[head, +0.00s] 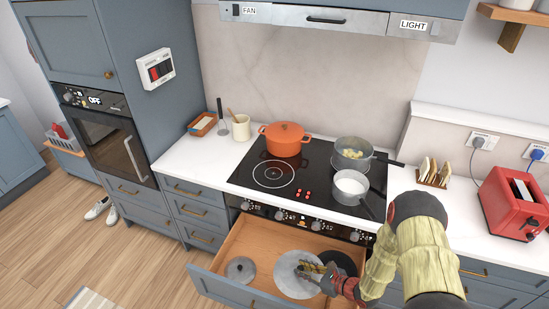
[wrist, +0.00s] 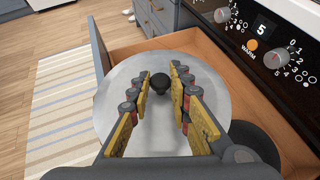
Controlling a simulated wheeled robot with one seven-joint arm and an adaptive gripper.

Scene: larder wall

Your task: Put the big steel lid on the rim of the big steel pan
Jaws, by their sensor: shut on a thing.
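The big steel lid (head: 290,288) is a broad grey disc at the open drawer; it fills the middle of the wrist view (wrist: 125,110). My gripper (head: 318,270) is over it, its yellow-padded fingers (wrist: 170,85) shut on the lid's black knob (wrist: 161,82). I cannot tell whether the lid touches the drawer floor. The big steel pan (head: 345,163) seems to be the wider one at the back right of the hob, uncovered, with pale yellowish pieces inside and its handle pointing right.
The drawer (head: 240,292) also holds a smaller steel lid (head: 240,268) and a dark round item (head: 343,262). A smaller steel saucepan (head: 349,198) with white contents stands in front of the big pan. An orange pot (head: 284,143) stands at the back left of the hob.

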